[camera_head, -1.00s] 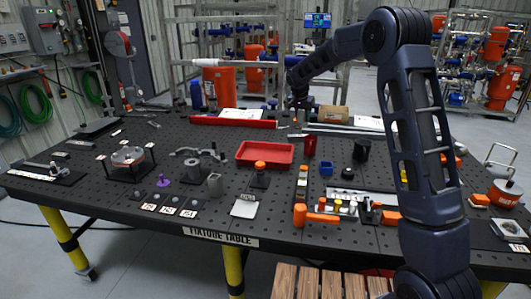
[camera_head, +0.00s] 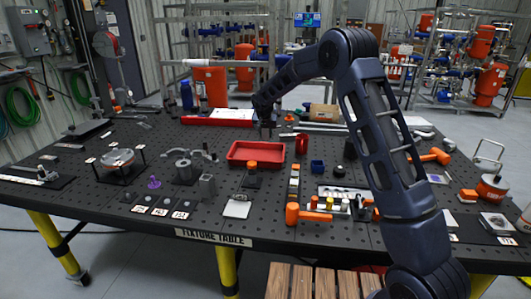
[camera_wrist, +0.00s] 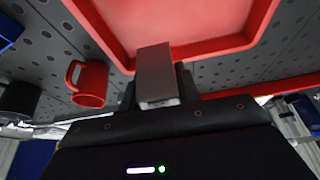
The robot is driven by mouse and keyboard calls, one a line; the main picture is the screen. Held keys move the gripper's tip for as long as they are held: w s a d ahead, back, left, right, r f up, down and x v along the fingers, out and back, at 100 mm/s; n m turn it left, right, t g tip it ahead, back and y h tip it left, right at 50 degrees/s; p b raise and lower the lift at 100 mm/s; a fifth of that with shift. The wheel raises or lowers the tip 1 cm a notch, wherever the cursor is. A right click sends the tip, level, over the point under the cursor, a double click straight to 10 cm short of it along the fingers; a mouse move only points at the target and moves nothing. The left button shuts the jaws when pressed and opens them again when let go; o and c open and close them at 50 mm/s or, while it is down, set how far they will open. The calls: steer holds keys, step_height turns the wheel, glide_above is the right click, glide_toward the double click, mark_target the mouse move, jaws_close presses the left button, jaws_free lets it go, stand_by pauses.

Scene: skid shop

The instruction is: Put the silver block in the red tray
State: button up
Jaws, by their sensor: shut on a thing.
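My gripper (camera_wrist: 158,88) is shut on the silver block (camera_wrist: 154,72), a plain grey block held between its two dark fingers in the wrist view. The red tray (camera_wrist: 100,28) fills the top of that view, and the block overlaps its near rim in the picture. In the head view my gripper (camera_head: 266,132) is just behind the red tray (camera_head: 257,163), near its back edge. The held block is too small to make out there. The tray looks empty.
A red mug (camera_wrist: 89,82) stands beside the tray. Orange-handled tools lie front right.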

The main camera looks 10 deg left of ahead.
mark_target(266, 156)
step_height(266, 156, down, 10)
steer(key=shift+f, duration=0.1)
stand_by(0.4)
steer(key=o, duration=1.1)
steer(key=shift+f, duration=0.1)
